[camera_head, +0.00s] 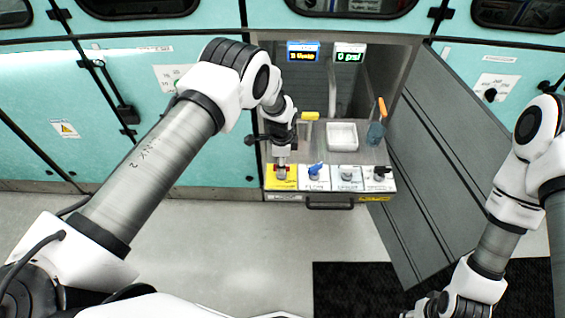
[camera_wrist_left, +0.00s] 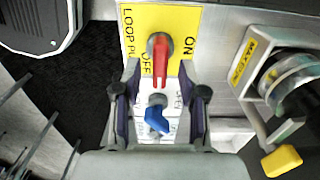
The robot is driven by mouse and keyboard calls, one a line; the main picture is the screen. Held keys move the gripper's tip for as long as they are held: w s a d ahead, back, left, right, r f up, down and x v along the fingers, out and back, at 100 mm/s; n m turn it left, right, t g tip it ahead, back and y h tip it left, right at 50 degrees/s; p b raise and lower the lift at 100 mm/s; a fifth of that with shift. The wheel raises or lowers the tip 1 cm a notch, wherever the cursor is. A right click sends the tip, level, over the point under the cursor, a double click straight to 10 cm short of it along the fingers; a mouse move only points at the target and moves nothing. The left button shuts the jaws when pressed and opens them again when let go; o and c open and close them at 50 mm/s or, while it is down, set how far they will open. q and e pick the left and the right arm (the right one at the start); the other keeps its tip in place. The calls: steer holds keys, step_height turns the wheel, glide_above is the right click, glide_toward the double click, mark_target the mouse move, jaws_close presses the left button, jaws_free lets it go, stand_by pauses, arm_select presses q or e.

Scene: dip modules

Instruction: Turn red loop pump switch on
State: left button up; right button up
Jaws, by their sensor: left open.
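The red loop pump switch (camera_wrist_left: 160,58) sits on a yellow plate (camera_wrist_left: 185,20) marked LOOP, OFF and ON. In the left wrist view its handle points down the picture, beside the word OFF; ON is to its right. The plate also shows in the head view (camera_head: 272,184), at the left end of the switch row. My left gripper (camera_wrist_left: 159,70) is open, with one finger on each side of the red handle's lower end; I cannot tell whether they touch it. In the head view my left gripper (camera_head: 282,161) partly hides the switch. My right gripper is barely visible at the bottom edge.
A blue switch (camera_head: 316,170) and two more switches stand to the right on white plates. Behind are a white tray (camera_head: 342,136), a yellow-topped item (camera_head: 310,116) and an orange-handled tool (camera_head: 382,108). An open grey door (camera_head: 440,170) bounds the right side.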

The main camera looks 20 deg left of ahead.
arm_select(q)
steer(key=shift+s+f, duration=0.15)
steer(key=shift+f, duration=0.4)
steer(key=shift+w+f, duration=0.2)
steer(key=shift+w, duration=0.05)
steer(key=shift+s+r, duration=0.1)
jaws_close()
